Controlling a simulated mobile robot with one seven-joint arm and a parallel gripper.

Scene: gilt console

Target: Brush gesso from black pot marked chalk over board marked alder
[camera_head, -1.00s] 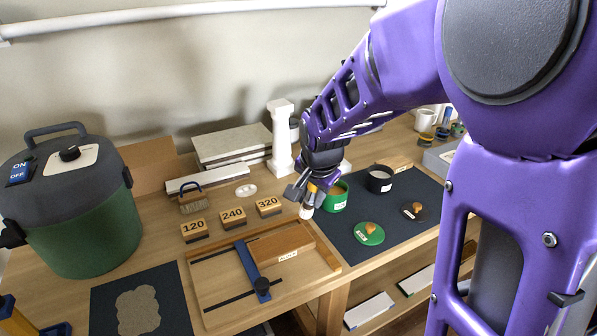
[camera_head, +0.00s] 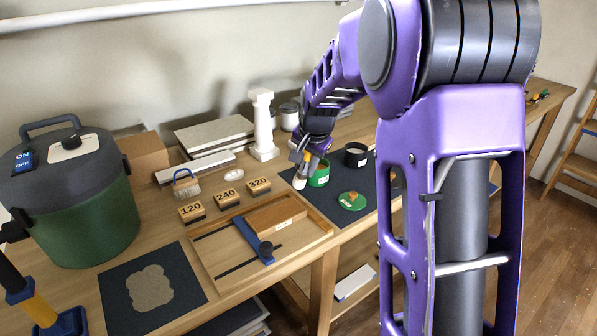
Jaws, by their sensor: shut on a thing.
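My gripper (camera_head: 303,160) is shut on a brush (camera_head: 299,182) whose pale tip points down. The brush is just left of an open green pot (camera_head: 319,174), above the left edge of the dark mat; whether it touches anything is unclear. An open black pot (camera_head: 356,154) with a pale label stands on the mat, right of and behind the green pot. Its label is too small to read. A reddish-brown wooden board (camera_head: 277,215) with a small label lies in a wooden tray (camera_head: 214,262) with a blue bar, in front of the gripper.
A green lid (camera_head: 352,201) lies on the mat (camera_head: 334,215). Sanding blocks 120 (camera_head: 191,212), 240 (camera_head: 226,199) and 320 (camera_head: 258,187) sit left of the gripper. A white column (camera_head: 262,125) stands behind. A large green cooker (camera_head: 80,215) fills the left.

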